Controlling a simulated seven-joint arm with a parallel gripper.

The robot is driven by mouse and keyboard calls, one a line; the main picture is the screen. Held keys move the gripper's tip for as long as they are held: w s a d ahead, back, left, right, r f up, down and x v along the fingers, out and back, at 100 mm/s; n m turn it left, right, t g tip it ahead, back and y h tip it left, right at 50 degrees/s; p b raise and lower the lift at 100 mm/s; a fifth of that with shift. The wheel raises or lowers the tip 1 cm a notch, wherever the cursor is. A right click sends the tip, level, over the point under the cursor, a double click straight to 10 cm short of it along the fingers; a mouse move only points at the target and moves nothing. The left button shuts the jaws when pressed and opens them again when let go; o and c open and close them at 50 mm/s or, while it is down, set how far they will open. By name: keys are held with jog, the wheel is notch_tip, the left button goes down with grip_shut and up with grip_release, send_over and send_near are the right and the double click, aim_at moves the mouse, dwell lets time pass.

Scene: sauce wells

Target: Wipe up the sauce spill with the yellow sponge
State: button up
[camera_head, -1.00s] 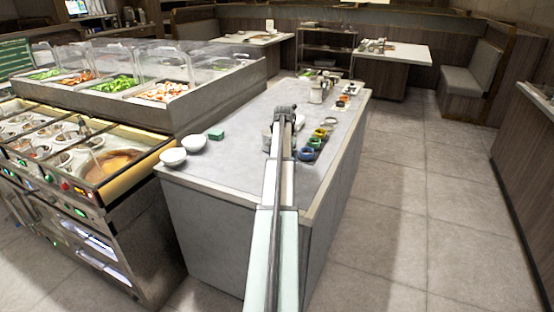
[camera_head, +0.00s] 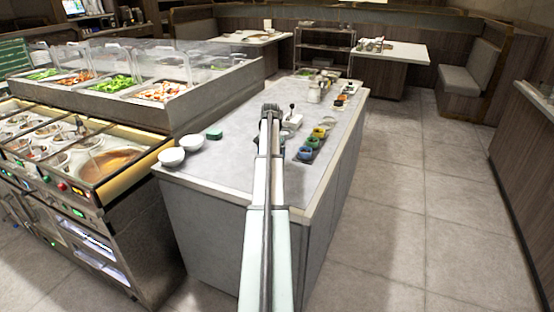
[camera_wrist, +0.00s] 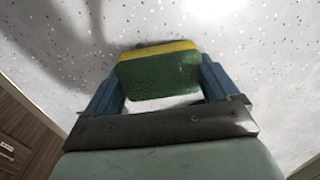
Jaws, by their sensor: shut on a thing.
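My gripper (camera_wrist: 160,85) is shut on a sponge (camera_wrist: 158,77) with a green body and a yellow layer along its far edge; the blue fingers are on its two sides. The speckled grey counter (camera_wrist: 240,45) lies beyond it, and I cannot tell whether the sponge touches it. In the head view my gripper (camera_head: 270,109) is over the middle of the counter (camera_head: 228,165), and the sponge is hidden there. I cannot make out a sauce spill in either view.
A glass-covered food bar (camera_head: 135,90) borders the counter's left side.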

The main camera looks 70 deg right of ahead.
jog(key=shift+w, duration=0.55)
jog(key=shift+w+r, duration=0.1)
jog(key=shift+w, duration=0.1)
jog(key=shift+s+r, duration=0.1)
jog(key=shift+r, duration=3.8)
